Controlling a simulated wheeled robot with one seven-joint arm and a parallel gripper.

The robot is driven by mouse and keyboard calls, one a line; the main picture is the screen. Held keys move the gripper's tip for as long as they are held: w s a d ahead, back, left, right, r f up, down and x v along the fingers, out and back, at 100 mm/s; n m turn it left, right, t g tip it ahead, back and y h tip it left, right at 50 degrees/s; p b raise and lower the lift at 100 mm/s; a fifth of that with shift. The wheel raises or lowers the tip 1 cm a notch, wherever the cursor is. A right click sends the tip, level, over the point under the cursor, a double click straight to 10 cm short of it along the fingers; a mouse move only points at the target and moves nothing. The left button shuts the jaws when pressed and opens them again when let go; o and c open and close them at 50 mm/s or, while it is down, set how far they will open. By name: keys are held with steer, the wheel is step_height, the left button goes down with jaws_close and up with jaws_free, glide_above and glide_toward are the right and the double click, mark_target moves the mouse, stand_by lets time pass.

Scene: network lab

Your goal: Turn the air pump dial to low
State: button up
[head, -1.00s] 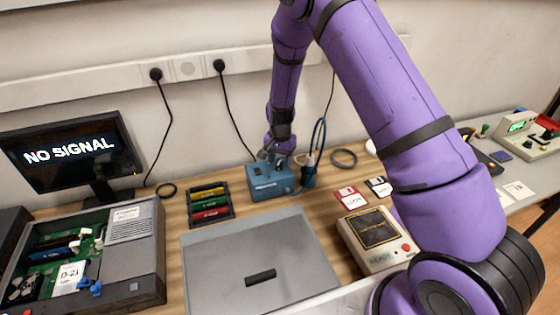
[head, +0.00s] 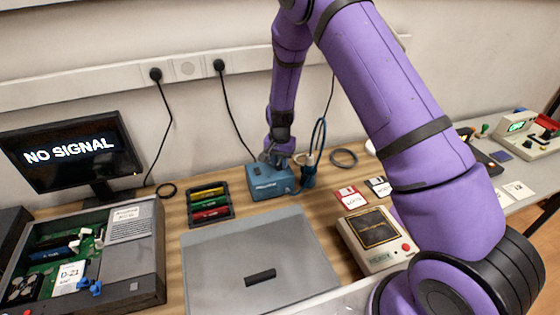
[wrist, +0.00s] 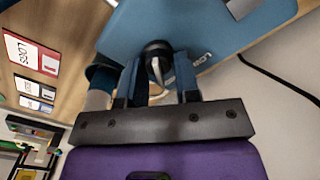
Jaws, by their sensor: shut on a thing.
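The air pump is a blue box (head: 268,183) on the wooden bench near the wall. It fills the top of the wrist view (wrist: 205,25). Its dial (wrist: 155,55) is a dark round knob with a lighter pointer ridge. My gripper (wrist: 158,75) is shut on the dial, one finger on each side. In the head view my gripper (head: 275,156) is at the top of the pump, and the dial is hidden there. A small label sits beside the dial in the wrist view; I cannot read the dial's setting.
A blue cup-like holder (head: 308,178) with a blue hose stands right of the pump. A rack of coloured cartridges (head: 227,212) is to its left. Floppy disks (head: 350,197) lie to the right. A grey panel (head: 225,265) lies in front. A black cable runs behind the pump.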

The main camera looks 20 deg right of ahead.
steer(key=n, duration=0.3)
steer(key=shift+w+a+n, duration=0.1)
steer(key=shift+n, duration=0.2)
steer(key=n, duration=0.4)
steer(key=shift+a+n, duration=0.2)
steer(key=shift+n, duration=0.1)
steer(key=n, duration=0.3)
steer(key=shift+a, duration=0.1)
steer(key=shift+a+n, duration=0.1)
steer(key=shift+n, duration=2)
steer(key=o, duration=0.8)
